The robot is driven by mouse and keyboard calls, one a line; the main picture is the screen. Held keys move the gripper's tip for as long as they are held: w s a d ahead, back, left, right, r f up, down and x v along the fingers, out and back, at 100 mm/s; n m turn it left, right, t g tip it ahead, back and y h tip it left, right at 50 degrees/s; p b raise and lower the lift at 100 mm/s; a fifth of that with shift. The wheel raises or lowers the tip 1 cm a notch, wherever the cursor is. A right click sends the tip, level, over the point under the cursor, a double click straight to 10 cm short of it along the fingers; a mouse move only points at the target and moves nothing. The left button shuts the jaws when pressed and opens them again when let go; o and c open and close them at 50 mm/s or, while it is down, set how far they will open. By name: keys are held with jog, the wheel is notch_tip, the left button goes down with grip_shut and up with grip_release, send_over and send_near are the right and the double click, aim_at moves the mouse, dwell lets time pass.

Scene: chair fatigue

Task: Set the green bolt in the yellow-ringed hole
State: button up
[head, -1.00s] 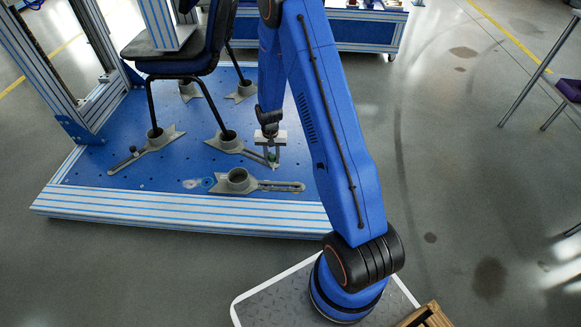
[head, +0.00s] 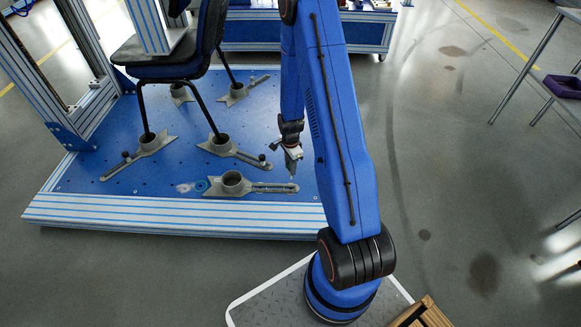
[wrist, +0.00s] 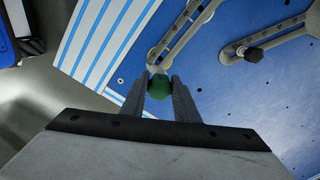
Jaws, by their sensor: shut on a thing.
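My gripper (head: 291,170) hangs above the blue plate (head: 110,180), over the far right end of the front slotted grey clamp (head: 215,187). In the wrist view, my gripper (wrist: 160,90) is shut on the green bolt (wrist: 159,88), held between the two fingertips. Just beyond the bolt lies the end of a slotted grey clamp (wrist: 182,38). A small yellowish rim (wrist: 152,54) shows beside that end, partly hidden by the clamp and bolt; I cannot tell whether it is the full ring of the hole. The bolt cannot be made out in the head view.
A chair (head: 165,65) stands with its legs in grey sockets on the plate. Another clamp with a black-knobbed bolt (head: 262,158) lies just left of my gripper; its knob (wrist: 254,54) shows in the wrist view. Open floor (head: 450,190) lies to the right.

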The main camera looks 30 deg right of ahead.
jog(key=shift+a, duration=0.15)
jog(key=shift+f, duration=2.85)
jog(key=shift+f, duration=2.6)
jog(key=o, duration=1.1)
jog(key=shift+c, duration=0.2)
notch_tip(320, 180, up, 17)
jog(key=shift+r, duration=0.2)
